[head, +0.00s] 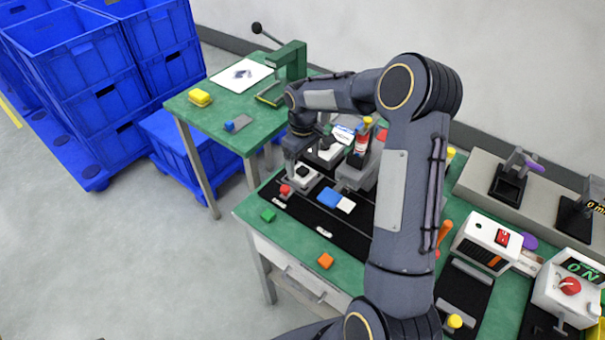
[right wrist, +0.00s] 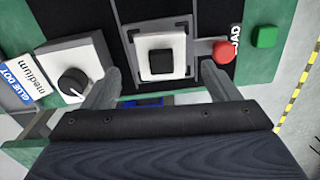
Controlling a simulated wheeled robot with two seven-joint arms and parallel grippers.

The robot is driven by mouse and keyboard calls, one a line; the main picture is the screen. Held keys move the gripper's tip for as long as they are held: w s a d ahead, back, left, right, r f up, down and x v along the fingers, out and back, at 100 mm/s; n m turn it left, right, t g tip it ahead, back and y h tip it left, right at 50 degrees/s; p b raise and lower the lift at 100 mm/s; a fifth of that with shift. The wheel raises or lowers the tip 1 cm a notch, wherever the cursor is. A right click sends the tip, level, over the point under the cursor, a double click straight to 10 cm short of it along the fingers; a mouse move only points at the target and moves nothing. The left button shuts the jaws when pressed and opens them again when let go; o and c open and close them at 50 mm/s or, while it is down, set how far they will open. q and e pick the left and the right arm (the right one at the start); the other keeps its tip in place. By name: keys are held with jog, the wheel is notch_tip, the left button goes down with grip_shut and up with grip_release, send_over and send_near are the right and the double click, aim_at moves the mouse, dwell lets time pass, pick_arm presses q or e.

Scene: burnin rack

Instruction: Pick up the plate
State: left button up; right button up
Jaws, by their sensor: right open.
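A small white square plate with a black centre (right wrist: 162,58) sits in a grey holder (right wrist: 145,35) in the right wrist view. It also shows in the head view as a small white and black piece (head: 303,172). My right gripper (right wrist: 160,72) is open, with one finger to each side of the plate in the picture. Nothing is between its fingers that I can see as held. In the head view the right gripper (head: 302,157) hangs over the holder and partly covers it. My left gripper is not in view.
A red knob (right wrist: 225,51) stands close beside the holder, near a green block (right wrist: 264,37). A blue and white piece (head: 337,201) lies on the black strip.

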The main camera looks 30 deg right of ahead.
aim_at(303, 169)
notch_tip(303, 169, down, 4)
jog(key=shift+a+f+p, duration=0.1)
jog(key=shift+p, duration=0.2)
jog(key=c, duration=1.1)
